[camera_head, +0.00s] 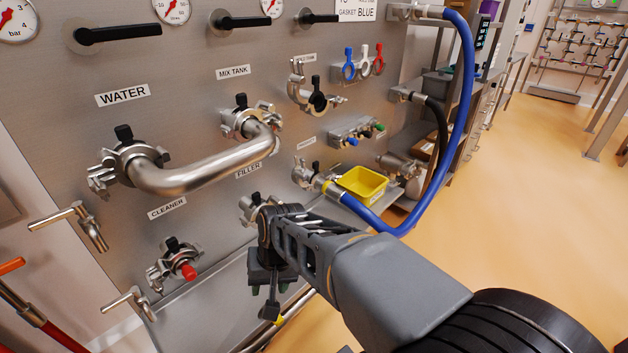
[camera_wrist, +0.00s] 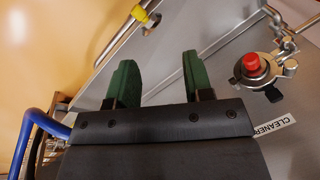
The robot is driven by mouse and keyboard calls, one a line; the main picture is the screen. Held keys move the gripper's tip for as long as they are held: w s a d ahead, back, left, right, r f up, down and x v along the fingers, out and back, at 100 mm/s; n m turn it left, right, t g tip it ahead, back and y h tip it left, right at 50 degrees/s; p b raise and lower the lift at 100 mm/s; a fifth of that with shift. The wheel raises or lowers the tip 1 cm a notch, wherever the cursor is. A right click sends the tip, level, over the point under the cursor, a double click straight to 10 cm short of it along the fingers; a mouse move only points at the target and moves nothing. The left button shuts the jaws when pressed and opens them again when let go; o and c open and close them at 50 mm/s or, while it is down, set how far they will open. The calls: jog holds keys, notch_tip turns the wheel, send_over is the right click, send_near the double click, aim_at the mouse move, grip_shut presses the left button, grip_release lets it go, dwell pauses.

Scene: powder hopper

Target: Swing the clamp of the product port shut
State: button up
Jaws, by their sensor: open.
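No label that I can read says "product", so I cannot tell for sure which port it is. A port with a metal clamp hanging open (camera_head: 312,98) is at the upper middle, its label too small to read. A port with the blue hose (camera_head: 330,188) attached sits lower, its label also unreadable. My gripper (camera_head: 268,285) is in front of the lower panel, below the FILLER port (camera_head: 252,207), which my arm partly hides. In the wrist view my gripper (camera_wrist: 157,80) is open, with nothing between its green fingers. The red-capped CLEANER port (camera_wrist: 252,68) is beside it, apart.
A bent steel pipe (camera_head: 205,172) joins the WATER and MIX TANK ports and stands out from the panel. A yellow bin (camera_head: 362,184) is right of the lower ports. The blue hose loops into the space at right. The orange floor (camera_head: 520,190) is clear there.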

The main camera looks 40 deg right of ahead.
jog(key=w+d+r+m+t+y+p, duration=0.2)
jog(key=w+m+y+p, duration=0.15)
jog(key=w+m, duration=0.4)
jog(key=w+d+r+m+t+y+p, duration=0.25)
jog(key=w+m+y, duration=0.25)
jog(key=m, duration=0.6)
jog(key=m+t+h+p, duration=0.1)
jog(key=m+t+h, duration=0.6)
jog(key=m+t, duration=0.9)
send_near(305, 178)
jog(key=shift+w+a+r+m+g, duration=0.25)
jog(key=shift+w+r+m+g, duration=0.4)
jog(key=shift+w, duration=1.1)
jog(key=shift+w+a+r+m+g, duration=0.25)
jog(key=shift+w+r+m+g, duration=0.45)
jog(key=shift+w, duration=1.05)
jog(key=shift+w+a+r+m+g, duration=0.3)
jog(key=shift+w+r+m+g, duration=0.35)
jog(key=shift+w, duration=1.15)
jog(key=shift+f, duration=0.15)
